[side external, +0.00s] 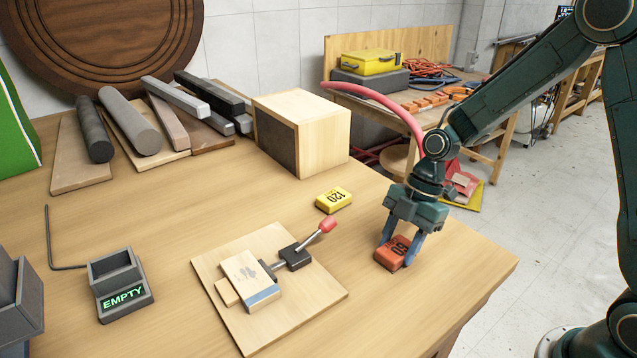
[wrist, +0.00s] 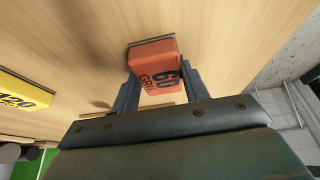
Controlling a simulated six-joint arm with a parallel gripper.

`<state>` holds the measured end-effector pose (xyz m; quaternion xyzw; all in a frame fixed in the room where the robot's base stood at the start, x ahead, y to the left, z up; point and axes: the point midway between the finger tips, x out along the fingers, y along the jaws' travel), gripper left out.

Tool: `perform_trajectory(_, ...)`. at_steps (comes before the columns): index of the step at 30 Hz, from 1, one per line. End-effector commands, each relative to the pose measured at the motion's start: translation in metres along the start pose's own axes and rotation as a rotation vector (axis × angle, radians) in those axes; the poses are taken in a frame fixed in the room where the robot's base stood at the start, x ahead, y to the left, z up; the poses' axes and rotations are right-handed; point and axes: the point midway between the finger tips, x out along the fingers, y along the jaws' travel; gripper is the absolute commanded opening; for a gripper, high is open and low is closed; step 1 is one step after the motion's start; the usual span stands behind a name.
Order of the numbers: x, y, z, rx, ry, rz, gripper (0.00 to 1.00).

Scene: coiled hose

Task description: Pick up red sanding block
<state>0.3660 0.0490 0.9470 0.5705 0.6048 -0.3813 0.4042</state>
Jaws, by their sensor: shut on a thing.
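The red sanding block (side external: 391,253) is orange-red with "60" in dark print. It is at the right part of the wooden table, near the edge. It also shows in the wrist view (wrist: 153,66), where "60 GRIT" is readable. My gripper (side external: 401,248) is above it, pointing down, with one finger on each side of the block. In the wrist view my gripper (wrist: 157,84) is shut on the block. The block appears at or very near the tabletop; I cannot tell whether there is a gap beneath it.
A yellow "120" block (side external: 333,200) lies to the left of my gripper. A wooden board with a toggle clamp (side external: 293,256) is left of it. A grey holder marked "EMPTY" (side external: 121,286) stands further left. A wooden box (side external: 303,133) is behind. The table's right edge is close.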

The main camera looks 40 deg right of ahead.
Motion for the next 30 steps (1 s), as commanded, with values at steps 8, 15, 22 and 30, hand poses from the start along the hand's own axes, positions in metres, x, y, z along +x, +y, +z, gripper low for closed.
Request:
perform_trajectory(8,-0.001,0.000,0.000,0.000,0.000,0.001,0.21)
perform_trajectory(15,-0.012,0.001,-0.005,-0.001,0.000,0.003,0.21)
perform_trajectory(22,-0.040,0.002,-0.016,-0.003,0.000,0.007,0.21)
perform_trajectory(30,-0.094,0.001,-0.038,-0.003,0.000,0.008,0.21)
